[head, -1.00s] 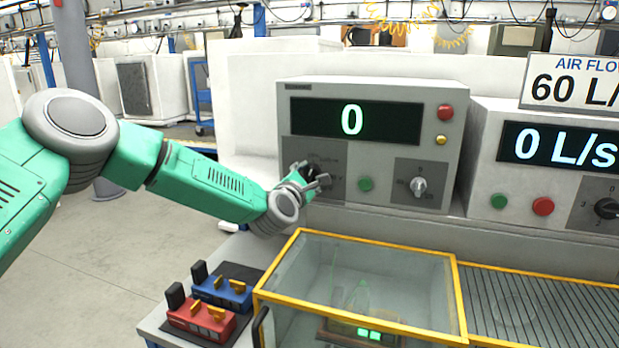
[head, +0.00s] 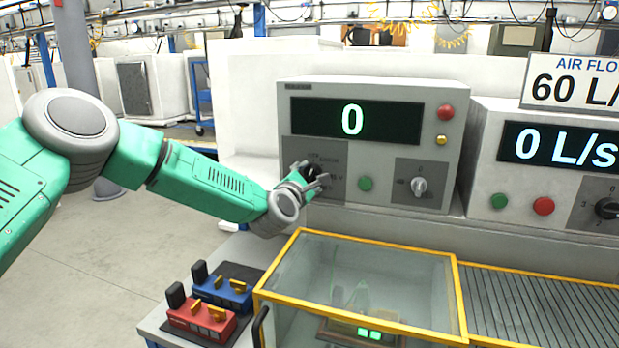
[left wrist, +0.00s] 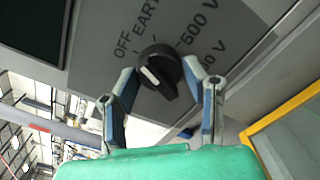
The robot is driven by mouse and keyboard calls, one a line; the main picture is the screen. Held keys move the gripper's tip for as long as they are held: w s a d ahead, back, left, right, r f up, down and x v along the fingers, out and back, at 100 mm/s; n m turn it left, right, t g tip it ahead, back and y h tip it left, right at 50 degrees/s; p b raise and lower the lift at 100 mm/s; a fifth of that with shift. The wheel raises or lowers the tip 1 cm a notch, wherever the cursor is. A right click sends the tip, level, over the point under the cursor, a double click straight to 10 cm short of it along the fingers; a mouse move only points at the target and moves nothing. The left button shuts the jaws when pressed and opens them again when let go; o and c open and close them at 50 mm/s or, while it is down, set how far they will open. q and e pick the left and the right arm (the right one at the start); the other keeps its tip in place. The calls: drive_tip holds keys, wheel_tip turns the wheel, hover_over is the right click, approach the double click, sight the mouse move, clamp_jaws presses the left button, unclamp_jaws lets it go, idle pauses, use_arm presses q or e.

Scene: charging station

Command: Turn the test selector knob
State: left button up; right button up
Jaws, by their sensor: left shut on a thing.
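The test selector knob (left wrist: 160,72) is black and round-based with a raised grip and a white mark, in the left wrist view. Labels OFF, EARTH and 500 V are printed around it; another V label is partly covered. I cannot tell which label the mark points to. My left gripper (left wrist: 168,80) has one finger on each side of the knob and is shut on it. In the head view, the left gripper (head: 316,182) is at the lower left of the grey tester (head: 380,92), whose display reads 0, and mostly hides the knob. My right gripper is not in view.
A second knob (head: 419,186), a green button (head: 365,183) and a red button (head: 445,111) are on the same tester. A yellow-edged clear box (head: 360,246) stands below. Red (head: 202,318) and blue (head: 228,291) clamp-like blocks lie left of it. An air flow unit stands right.

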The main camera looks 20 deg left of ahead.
use_arm(q)
drive_tip(key=shift+d+f, duration=0.1)
drive_tip(key=shift+f, duration=0.15)
drive_tip(key=o, duration=1.1)
drive_tip(key=shift+r, duration=0.1)
drive_tip(key=s, duration=1.2)
drive_tip(key=shift+a, duration=0.3)
